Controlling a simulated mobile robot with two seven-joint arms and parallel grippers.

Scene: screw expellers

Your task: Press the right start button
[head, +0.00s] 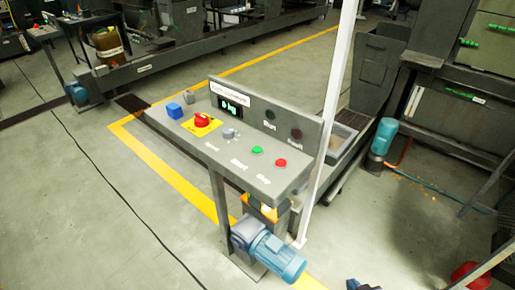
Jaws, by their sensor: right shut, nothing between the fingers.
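A grey control panel (180,122) stands on a post in the middle of the head view. Its sloped top bears a green button (257,150) and, to the right of it, a red button (281,163). The upright back plate holds a dark green round button (270,114) above a label that seems to read Start, and a dark red one (296,134) to its right. My right gripper (362,285) shows only as a small dark piece at the bottom edge, well below and apart from the panel. It is shut and empty. My left gripper is out of view.
A blue motor (277,257) sits below. Floor at left is clear.

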